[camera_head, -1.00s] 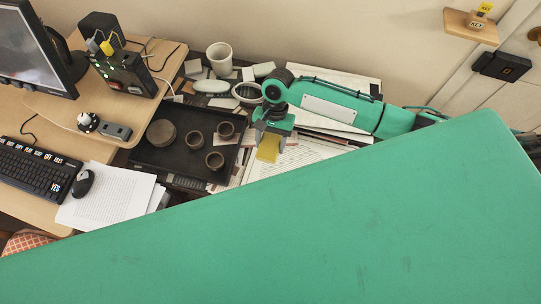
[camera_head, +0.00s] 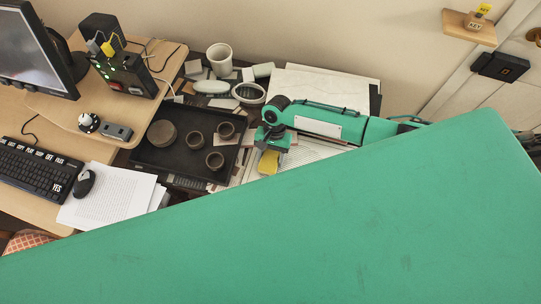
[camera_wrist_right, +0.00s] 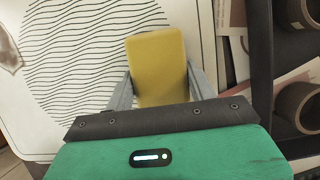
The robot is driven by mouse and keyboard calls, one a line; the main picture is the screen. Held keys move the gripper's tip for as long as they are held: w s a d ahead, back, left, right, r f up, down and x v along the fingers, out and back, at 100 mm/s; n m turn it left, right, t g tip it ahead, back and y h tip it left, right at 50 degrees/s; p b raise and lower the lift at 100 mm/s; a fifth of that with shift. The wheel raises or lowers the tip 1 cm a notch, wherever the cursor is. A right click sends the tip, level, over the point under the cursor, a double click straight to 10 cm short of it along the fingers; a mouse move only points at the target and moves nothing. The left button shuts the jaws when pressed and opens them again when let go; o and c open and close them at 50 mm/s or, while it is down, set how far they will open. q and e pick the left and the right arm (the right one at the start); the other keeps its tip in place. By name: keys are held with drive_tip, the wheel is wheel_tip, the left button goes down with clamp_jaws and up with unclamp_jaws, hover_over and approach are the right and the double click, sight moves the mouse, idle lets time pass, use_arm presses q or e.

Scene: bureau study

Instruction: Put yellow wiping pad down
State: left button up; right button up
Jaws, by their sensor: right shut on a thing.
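The yellow wiping pad (camera_head: 268,162) is held below my right gripper (camera_head: 270,150) in the head view, over papers just right of the dark tray. In the right wrist view the yellow wiping pad (camera_wrist_right: 157,62) sits between the two grey fingers of my right gripper (camera_wrist_right: 160,88), which is shut on it. Beneath it is a white sheet with wavy black lines (camera_wrist_right: 60,50). I cannot tell whether the pad touches the sheet. My left gripper is not in view.
A dark tray (camera_head: 160,158) with several brown cups stands left of the pad. A white mug (camera_head: 219,57) and a round dish (camera_head: 248,92) stand behind. My large green body part hides the front. A keyboard (camera_head: 38,170), mouse (camera_head: 83,183) and papers (camera_head: 108,195) lie at left.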

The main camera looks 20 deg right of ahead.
drive_tip(key=shift+f, duration=0.25)
drive_tip(key=shift+s+f, duration=0.25)
drive_tip(key=o, duration=0.7)
drive_tip(key=shift+o, duration=0.9)
drive_tip(key=shift+f, duration=0.25)
drive_tip(key=shift+s+d, duration=0.1)
drive_tip(key=b+v, duration=0.1)
drive_tip(key=v, duration=1.2)
drive_tip(key=shift+w+r+b, duration=0.25)
drive_tip(key=shift+b, duration=0.15)
